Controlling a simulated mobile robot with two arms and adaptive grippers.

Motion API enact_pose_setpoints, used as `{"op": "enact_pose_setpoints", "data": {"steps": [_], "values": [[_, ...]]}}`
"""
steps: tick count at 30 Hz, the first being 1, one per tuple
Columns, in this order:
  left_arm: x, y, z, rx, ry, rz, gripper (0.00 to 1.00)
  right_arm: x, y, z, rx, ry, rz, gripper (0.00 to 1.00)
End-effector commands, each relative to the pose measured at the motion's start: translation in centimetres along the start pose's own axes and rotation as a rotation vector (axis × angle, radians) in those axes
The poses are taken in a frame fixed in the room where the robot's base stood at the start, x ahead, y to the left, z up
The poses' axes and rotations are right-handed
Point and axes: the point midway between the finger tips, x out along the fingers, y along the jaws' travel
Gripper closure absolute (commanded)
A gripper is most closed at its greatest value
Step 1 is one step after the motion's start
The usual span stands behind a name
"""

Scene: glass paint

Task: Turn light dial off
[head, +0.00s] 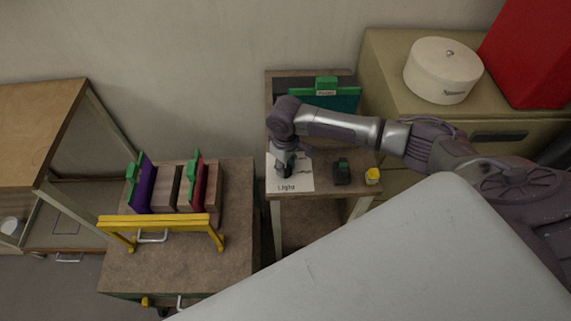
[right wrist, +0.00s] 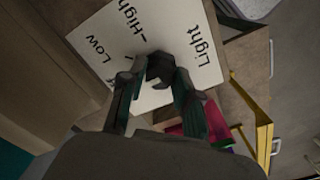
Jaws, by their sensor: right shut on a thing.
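The light dial's white plate (head: 300,182) lies on a small brown table and carries the word "Light". In the right wrist view, the plate (right wrist: 110,50) also shows the words "High" and "Low". The dark dial knob (right wrist: 159,66) stands on this plate between my fingertips. My right gripper (head: 286,168) reaches down over the plate and is shut on the knob; it also shows in the right wrist view (right wrist: 152,78). The fingers hide part of the plate's markings, so the knob's setting is unclear. My left gripper is not in view.
A black item (head: 342,174) and a yellow item (head: 372,176) stand right of the plate. A green-topped panel (head: 340,100) stands behind. A yellow rack (head: 160,222) and colored panels sit on the left table. A white round box (head: 442,70) is at back right.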

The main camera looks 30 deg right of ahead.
Motion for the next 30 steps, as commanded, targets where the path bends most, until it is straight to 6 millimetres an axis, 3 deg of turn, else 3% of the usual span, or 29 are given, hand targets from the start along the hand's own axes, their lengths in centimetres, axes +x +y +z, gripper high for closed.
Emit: {"op": "enact_pose_setpoints", "data": {"steps": [4,5,9,20,23,30], "values": [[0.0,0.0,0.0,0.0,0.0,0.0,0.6,-0.1,0.0,-0.1,-0.001,0.002,0.001,1.0],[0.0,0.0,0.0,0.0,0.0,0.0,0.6,-0.1,0.0,-0.1,-0.001,0.002,0.001,0.64],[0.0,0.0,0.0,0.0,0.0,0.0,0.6,-0.1,0.0,0.0,0.0,0.001,0.001,0.42],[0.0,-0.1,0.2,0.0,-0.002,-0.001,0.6,-0.5,0.0,-0.1,0.0,0.002,0.0,0.42],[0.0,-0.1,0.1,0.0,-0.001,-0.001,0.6,-1.7,0.0,-0.1,0.0,0.004,0.0,0.42],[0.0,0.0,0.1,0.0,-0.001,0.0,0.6,-6.8,0.0,-0.1,-0.001,0.006,0.001,0.42]]}}
